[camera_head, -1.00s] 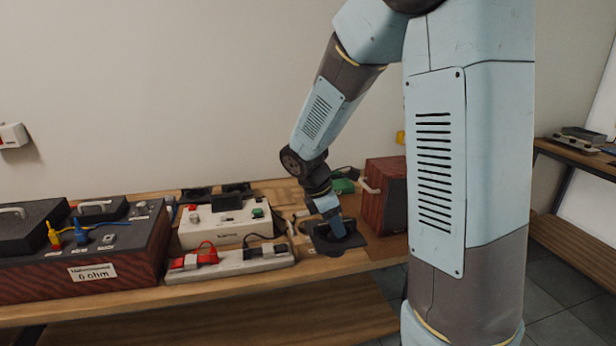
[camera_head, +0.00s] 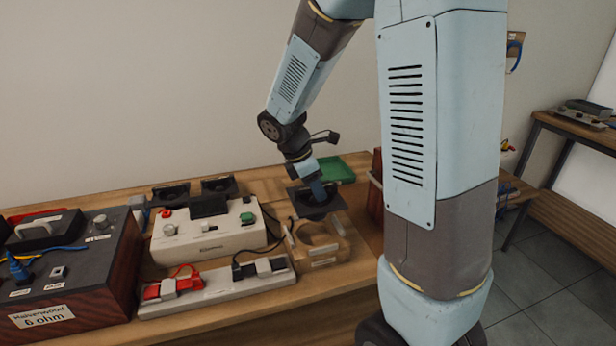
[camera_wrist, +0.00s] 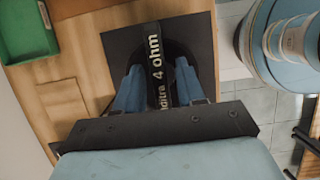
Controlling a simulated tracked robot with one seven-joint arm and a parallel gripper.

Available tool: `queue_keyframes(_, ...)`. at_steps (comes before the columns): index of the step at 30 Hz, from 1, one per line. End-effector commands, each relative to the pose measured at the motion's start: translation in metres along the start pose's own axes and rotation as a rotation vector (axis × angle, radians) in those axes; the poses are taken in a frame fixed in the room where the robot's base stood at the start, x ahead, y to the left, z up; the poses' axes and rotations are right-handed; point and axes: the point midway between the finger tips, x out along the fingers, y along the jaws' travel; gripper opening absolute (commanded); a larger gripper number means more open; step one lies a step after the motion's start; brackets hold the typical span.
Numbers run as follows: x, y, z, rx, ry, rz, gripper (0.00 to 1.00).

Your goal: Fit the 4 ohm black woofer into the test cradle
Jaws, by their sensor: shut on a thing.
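My gripper (camera_head: 318,190) is shut on a black woofer (camera_head: 302,203) with a square frame. In the wrist view the woofer (camera_wrist: 117,50) fills the space ahead of my blue fingers (camera_wrist: 155,88), and a strip across its middle reads "4 ohm". The fingers close on that middle strip. The test cradle (camera_head: 345,243) is a pale wooden frame with a round opening, on the bench. In the head view the woofer is above and behind the cradle, apart from it as far as I can see. The cradle does not show clearly in the wrist view.
A white tester (camera_head: 205,240) and a grey strip with red and black clamps (camera_head: 215,289) stand left of the cradle. Two more black woofers (camera_head: 170,194) lie behind the tester. A green tray (camera_head: 336,169) is at the back.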

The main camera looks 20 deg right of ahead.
Motion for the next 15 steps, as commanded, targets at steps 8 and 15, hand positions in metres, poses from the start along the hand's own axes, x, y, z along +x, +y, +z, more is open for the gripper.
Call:
queue_keyframes(8,0.002,0.0,-0.002,-0.002,0.0,0.002,0.0)
queue_keyframes(15,0.013,0.001,-0.008,-0.006,-0.001,0.002,0.0)
